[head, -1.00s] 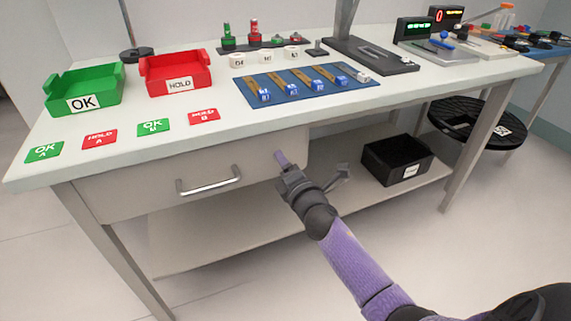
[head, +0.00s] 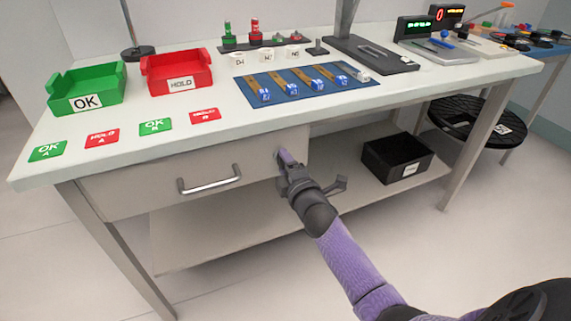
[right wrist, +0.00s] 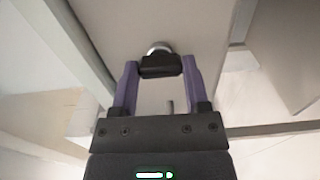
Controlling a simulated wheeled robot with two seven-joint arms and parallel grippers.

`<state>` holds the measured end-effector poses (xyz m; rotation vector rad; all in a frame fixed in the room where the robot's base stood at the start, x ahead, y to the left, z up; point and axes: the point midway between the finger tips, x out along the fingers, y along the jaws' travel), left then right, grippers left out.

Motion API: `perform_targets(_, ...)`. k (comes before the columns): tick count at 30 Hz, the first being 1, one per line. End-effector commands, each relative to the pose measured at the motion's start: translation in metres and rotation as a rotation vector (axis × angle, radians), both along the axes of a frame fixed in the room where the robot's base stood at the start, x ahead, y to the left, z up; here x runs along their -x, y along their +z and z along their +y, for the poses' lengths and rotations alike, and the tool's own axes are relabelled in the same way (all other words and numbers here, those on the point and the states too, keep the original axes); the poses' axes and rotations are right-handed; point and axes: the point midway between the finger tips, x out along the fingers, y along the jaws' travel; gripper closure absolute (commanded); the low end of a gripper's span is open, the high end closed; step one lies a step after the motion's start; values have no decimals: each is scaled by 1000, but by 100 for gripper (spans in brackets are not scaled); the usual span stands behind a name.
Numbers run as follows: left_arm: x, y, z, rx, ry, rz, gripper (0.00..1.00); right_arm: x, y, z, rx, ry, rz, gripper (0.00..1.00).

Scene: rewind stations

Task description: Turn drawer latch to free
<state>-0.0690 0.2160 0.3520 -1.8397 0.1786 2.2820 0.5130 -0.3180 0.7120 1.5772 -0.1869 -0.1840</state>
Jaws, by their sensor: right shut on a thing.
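The drawer (head: 145,188) under the bench top has a silver bar handle (head: 209,183) and looks closed. In the right wrist view, the drawer latch shows as a black knob (right wrist: 160,66) on a round silver base (right wrist: 159,47), set on the drawer front. My right gripper (head: 285,158) is at the right end of the drawer front. Its purple fingers are shut on the black knob, one on each side, in the right wrist view (right wrist: 160,74). In the head view the gripper hides the latch. My left gripper is in neither view.
On the bench top are a green OK tray (head: 88,107), a red HOLD tray (head: 176,90) and a blue mat (head: 262,98) with several small parts. A black bin (head: 398,175) stands on the lower shelf, right of my right gripper. A dark round stool (head: 509,137) is at the right.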

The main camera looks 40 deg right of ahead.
Motion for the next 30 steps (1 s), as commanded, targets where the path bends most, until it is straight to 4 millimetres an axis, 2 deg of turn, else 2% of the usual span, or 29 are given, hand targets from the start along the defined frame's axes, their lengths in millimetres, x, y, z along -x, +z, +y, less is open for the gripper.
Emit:
perform_targets(6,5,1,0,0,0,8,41,0,-1,0,-3,0,1,100)
perform_targets(7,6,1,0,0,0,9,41,0,-1,0,-3,0,1,39)
perform_targets(12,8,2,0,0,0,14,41,0,0,0,-2,0,1,6)
perform_targets(20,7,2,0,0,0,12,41,1,0,0,-1,0,1,6)
perform_targets(22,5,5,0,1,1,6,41,6,1,2,-2,0,1,6)
perform_targets(26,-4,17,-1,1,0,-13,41,32,4,8,-5,-1,1,6)
perform_targets(30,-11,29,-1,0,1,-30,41,66,4,17,-5,0,0,6)
